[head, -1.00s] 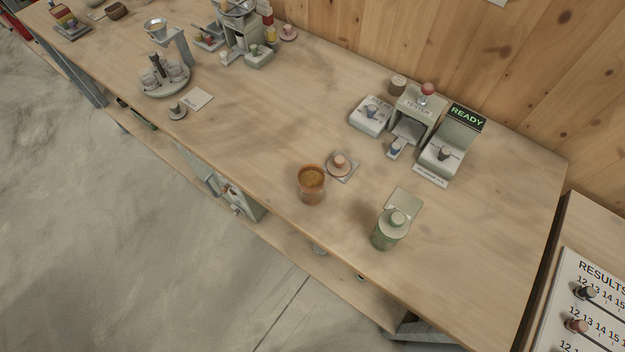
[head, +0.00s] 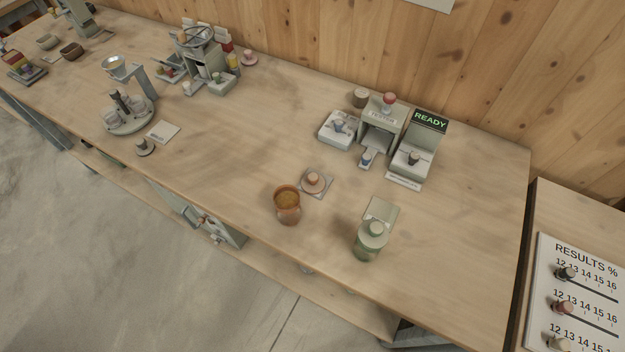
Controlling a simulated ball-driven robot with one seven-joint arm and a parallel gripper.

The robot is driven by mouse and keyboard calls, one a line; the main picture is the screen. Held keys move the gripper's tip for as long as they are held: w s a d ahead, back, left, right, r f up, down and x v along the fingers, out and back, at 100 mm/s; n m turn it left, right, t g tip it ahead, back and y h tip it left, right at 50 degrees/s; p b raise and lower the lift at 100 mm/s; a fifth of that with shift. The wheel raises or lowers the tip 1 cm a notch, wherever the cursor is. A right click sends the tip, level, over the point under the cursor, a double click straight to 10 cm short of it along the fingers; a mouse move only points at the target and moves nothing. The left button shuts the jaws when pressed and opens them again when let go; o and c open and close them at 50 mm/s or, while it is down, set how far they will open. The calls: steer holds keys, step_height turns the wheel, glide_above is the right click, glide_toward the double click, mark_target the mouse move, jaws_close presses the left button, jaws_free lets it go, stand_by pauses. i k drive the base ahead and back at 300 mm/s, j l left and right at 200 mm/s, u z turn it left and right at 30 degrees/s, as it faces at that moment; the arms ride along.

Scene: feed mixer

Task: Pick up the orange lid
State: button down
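The orange lid (head: 313,181) is a small round brownish-orange disc with a raised knob. It lies on a small grey square mat (head: 328,187) near the middle of the bench. An open orange jar (head: 287,207) with brownish contents stands just to the lower left of the lid, apart from it. A green jar (head: 368,244) with its pale green lid on (head: 376,228) stands to the lower right. My gripper is not in view.
Behind the lid stand a white scale-like box (head: 338,128), a grey tester (head: 379,135) and a device reading READY (head: 414,158). A round rack (head: 129,118) stands at the left. A results board (head: 578,290) is at the right. Bare bench top surrounds the lid.

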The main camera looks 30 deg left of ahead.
mark_target(311, 182)
steer(key=u, duration=0.85)
